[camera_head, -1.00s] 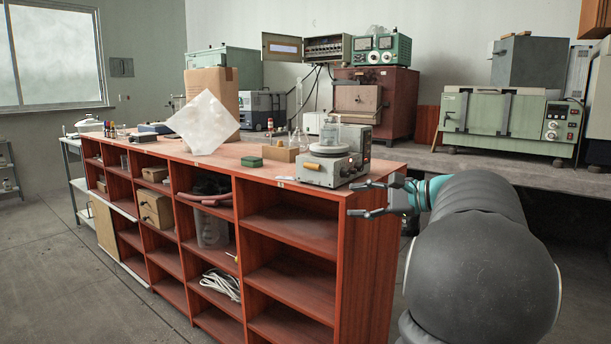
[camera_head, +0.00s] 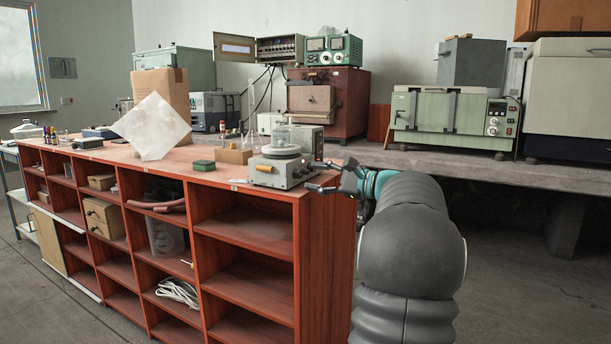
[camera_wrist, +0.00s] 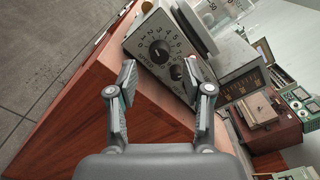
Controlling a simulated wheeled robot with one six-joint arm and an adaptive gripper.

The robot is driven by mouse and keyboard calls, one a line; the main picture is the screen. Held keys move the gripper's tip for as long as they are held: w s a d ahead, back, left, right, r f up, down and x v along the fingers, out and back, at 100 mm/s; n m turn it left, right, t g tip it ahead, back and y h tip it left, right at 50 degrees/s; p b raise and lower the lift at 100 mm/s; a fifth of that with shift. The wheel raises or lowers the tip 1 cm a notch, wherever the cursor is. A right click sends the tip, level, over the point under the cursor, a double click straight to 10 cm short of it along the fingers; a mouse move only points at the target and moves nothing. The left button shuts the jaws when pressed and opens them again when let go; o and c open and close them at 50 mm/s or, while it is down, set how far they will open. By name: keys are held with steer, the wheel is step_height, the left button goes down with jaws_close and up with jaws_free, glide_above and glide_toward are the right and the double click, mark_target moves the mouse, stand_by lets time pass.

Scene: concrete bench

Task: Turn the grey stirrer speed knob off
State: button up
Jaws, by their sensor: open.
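The grey stirrer (camera_head: 279,170) stands on the near right end of the wooden cabinet's top. Its front panel (camera_wrist: 143,48) shows in the wrist view, tilted, with a numbered scale around a dark round dial knob (camera_wrist: 159,52). A smaller dark knob (camera_wrist: 176,72) sits beside it. I cannot tell the dial's pointer setting. My gripper (camera_head: 316,176) is at the stirrer's right side in the head view. In the wrist view my gripper (camera_wrist: 160,76) is open and empty, its fingers spread either side of the panel's lower part. I see no contact with the knob.
The cabinet top's edge (camera_head: 271,190) runs below the stirrer. The floor right of the cabinet is open.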

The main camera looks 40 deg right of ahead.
mark_target(301, 175)
steer(key=shift+x, duration=1.75)
steer(key=shift+a+f, duration=0.1)
jaws_close()
